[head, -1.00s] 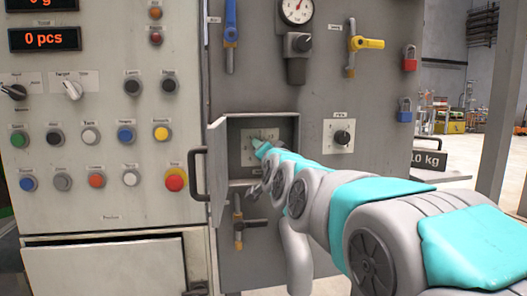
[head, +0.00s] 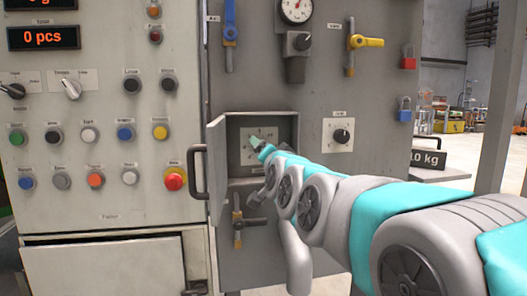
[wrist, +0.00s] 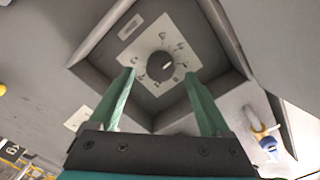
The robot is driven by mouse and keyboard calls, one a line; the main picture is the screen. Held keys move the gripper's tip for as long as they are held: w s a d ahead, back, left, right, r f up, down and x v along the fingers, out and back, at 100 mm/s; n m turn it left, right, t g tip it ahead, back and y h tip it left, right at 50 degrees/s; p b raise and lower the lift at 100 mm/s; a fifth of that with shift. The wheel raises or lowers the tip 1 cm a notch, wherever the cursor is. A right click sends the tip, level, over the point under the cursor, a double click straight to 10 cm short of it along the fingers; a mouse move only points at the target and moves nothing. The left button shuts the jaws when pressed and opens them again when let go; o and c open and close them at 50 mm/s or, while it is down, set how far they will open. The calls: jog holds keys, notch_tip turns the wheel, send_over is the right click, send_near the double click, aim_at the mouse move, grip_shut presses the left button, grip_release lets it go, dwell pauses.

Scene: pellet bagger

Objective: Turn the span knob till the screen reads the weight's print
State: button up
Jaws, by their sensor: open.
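A dark round knob (wrist: 160,66) with a white pointer mark sits on a pale dial plate (wrist: 147,40) inside an open recessed box (head: 285,130) in the grey panel. My gripper (wrist: 160,84) is open, its two green fingers on either side of the knob's line and apart from it in the wrist view. In the head view my gripper (head: 257,146) reaches into the box and hides most of the knob. The weight (head: 428,154) at the right reads "10 kg", its first digit partly hidden.
Another knob (head: 341,136) is right of the box. A valve with an orange handle (head: 238,225) is below. Several buttons and a red stop button (head: 174,179) fill the left cabinet.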

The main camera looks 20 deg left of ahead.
jog(key=shift+v, duration=2.2)
jog(key=s+d+f+n+g+h+p, duration=0.1)
jog(key=s+d+f+g+h, duration=0.4)
jog(key=d+f, duration=0.65)
jog(key=s+d+f+n+g+h+p, duration=0.1)
jog(key=s+d+f+g+h, duration=0.15)
jog(key=s+d+f, duration=0.65)
jog(key=s+d+f+g+h+p, duration=0.1)
jog(key=s+d+f+g, duration=0.3)
jog(key=s, duration=0.7)
jog(key=s+d+f+g+h, duration=0.1)
jog(key=s+d+f+g, duration=0.4)
jog(key=s+d+f, duration=0.3)
jog(key=s+d, duration=0.2)
jog(key=s, duration=0.2)
jog(key=shift+s+f+n+p, duration=0.25)
jog(key=shift+f+n+p, duration=0.05)
jog(key=shift+f+p, duration=0.05)
jog(key=shift+d+g, duration=0.1)
jog(key=shift+g, duration=0.15)
